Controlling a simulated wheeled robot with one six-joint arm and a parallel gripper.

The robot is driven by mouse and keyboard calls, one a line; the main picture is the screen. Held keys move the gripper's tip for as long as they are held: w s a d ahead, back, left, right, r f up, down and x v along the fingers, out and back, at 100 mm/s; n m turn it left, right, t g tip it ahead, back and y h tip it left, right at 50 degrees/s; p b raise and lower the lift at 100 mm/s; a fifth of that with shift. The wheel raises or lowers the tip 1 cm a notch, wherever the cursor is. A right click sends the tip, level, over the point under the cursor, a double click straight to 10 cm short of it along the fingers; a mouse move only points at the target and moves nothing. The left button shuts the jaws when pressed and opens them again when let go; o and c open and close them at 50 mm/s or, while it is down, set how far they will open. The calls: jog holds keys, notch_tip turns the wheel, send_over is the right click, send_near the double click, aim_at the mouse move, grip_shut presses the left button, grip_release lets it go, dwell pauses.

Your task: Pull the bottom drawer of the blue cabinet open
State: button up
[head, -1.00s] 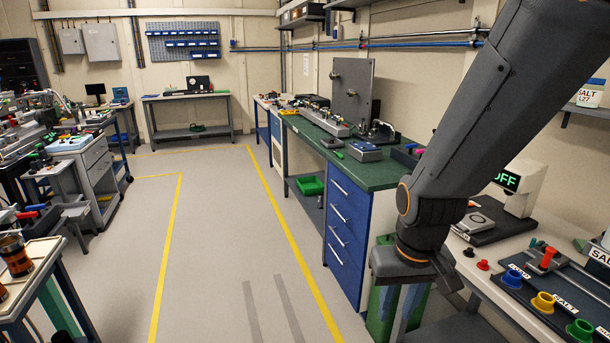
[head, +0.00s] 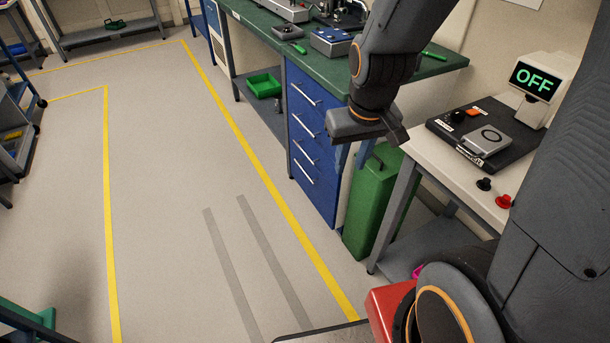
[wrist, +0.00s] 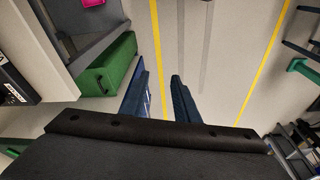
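The blue cabinet (head: 330,160) stands under the green-topped bench in the head view. Its stacked drawers have pale bar handles and look flush. The bottom drawer (head: 314,192) is near the floor, with its handle (head: 302,172) in plain sight. My gripper (head: 353,158) points down in front of the cabinet's upper right side and hides part of it. In the wrist view my gripper (wrist: 160,76) shows two dark fingers apart, with floor between them and nothing held. A narrow strip of blue drawer front (wrist: 147,100) shows beside the left finger.
A green tray (head: 264,85) sits on the shelf left of the cabinet. The floor (head: 160,190) before the drawers is clear, marked with yellow lines.

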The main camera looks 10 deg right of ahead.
jog(key=w+a+f+n+t+b, duration=0.1)
jog(key=w+f+n+t+b, duration=0.55)
jog(key=w+f+b, duration=2.35)
jog(key=n+t+b, duration=0.4)
jog(key=t+b, duration=0.3)
jog(key=b, duration=1.4)
send_near(306, 174)
jog(key=w, duration=0.4)
jog(key=shift+w+f+b, duration=0.4)
jog(key=shift+w+b, duration=0.15)
jog(key=shift+w, duration=0.55)
jog(key=shift+w+f+b, duration=0.35)
jog(key=shift+w+b, duration=0.2)
jog(key=shift+w, duration=0.6)
jog(key=shift+w+f+b, duration=0.4)
jog(key=shift+w+b, duration=0.15)
jog(key=shift+w, duration=0.55)
grip_shut()
